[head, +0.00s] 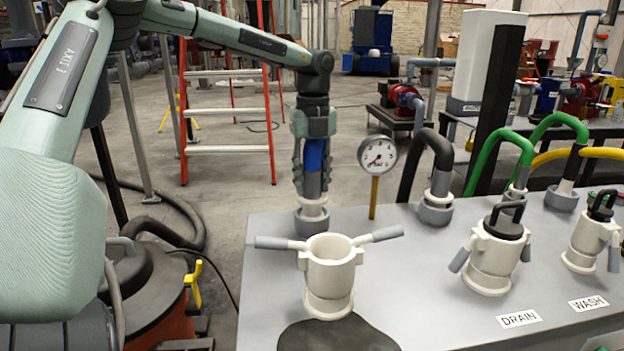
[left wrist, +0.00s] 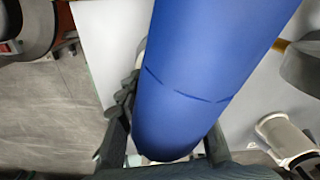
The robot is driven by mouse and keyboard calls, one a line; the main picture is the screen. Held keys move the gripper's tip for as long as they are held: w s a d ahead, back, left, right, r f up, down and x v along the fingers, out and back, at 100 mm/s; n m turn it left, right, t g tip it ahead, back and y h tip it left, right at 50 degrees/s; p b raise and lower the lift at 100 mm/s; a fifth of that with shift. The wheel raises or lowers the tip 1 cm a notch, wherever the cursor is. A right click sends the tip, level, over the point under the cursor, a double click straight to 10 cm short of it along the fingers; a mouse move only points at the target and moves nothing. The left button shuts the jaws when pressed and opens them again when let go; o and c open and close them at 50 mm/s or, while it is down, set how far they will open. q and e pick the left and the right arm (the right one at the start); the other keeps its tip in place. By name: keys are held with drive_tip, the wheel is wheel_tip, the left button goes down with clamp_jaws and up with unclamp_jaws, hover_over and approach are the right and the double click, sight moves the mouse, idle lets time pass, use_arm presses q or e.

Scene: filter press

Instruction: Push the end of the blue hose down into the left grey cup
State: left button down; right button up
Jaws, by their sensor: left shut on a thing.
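My left gripper (head: 313,160) is shut around the blue hose (head: 314,156) at the back left of the grey bench. The hose hangs upright below my wrist. Its pale lower end (head: 313,208) is at the mouth of the left grey cup (head: 312,224); I cannot tell how deep it sits. In the left wrist view the hose (left wrist: 205,75) fills the middle between my fingers (left wrist: 165,143), and hides its end and the cup. My right gripper is in neither view.
A white coupling (head: 330,280) with two grey levers stands open just in front of the cup. A pressure gauge (head: 378,156) on a yellow stem is close to the right. A black hose (head: 425,157) in another cup and capped DRAIN and WASH couplings stand farther right.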

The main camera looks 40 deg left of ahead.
sight(313, 142)
use_arm(q)
drive_tip(key=shift+f+b, duration=0.7)
drive_tip(key=shift+f, duration=0.25)
drive_tip(key=c, duration=1)
unclamp_jaws()
drive_tip(key=shift+o, duration=0.2)
wheel_tip(313, 142, up, 12)
drive_tip(key=shift+d, duration=0.1)
